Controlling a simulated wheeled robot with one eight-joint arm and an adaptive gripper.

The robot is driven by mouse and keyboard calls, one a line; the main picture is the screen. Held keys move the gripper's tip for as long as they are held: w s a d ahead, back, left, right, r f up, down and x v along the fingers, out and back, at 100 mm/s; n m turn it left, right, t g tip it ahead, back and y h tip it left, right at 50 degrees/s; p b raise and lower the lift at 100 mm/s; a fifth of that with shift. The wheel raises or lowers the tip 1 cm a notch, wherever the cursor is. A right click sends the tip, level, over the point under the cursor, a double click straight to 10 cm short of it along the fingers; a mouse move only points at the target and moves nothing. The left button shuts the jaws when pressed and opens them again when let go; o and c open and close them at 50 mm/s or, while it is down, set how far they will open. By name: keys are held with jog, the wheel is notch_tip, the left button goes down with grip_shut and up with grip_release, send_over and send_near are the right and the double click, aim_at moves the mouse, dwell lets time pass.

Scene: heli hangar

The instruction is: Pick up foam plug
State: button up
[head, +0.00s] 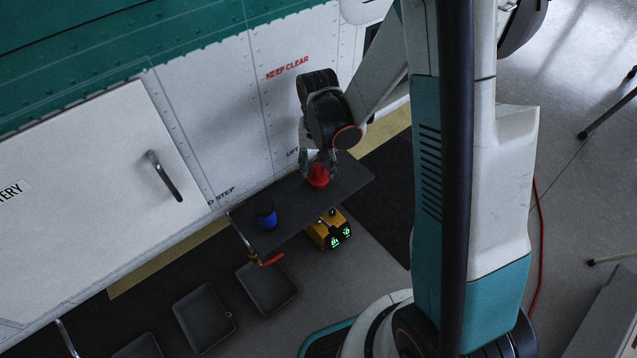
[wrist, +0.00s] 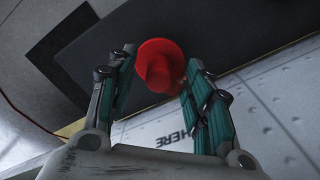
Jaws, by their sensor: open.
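The foam plug appears to be the red piece (head: 318,175) on the dark shelf (head: 347,183) beside the white and teal helicopter side. In the wrist view the red plug (wrist: 160,66) shows a round, stepped shape between my fingertips. My gripper (head: 318,160) is directly over and around the red plug, pointing down. In the wrist view the two fingers of my gripper (wrist: 157,72) are apart, one on each side of the plug. Whether the right finger touches it, I cannot tell. A blue plug-like piece (head: 266,215) with a dark part stands on the same shelf, left of the red one.
A yellow device with green digits (head: 331,232) is under the shelf's front edge. A red handle-like piece (head: 268,260) hangs at the shelf's left end. Dark trays (head: 205,312) are on the floor at lower left. The helicopter wall (head: 240,100) stands close behind the shelf.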

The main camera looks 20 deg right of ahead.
jog(key=shift+f, duration=0.65)
jog(key=shift+r, duration=0.1)
grip_shut()
notch_tip(320, 180, up, 20)
jog(key=p, duration=0.7)
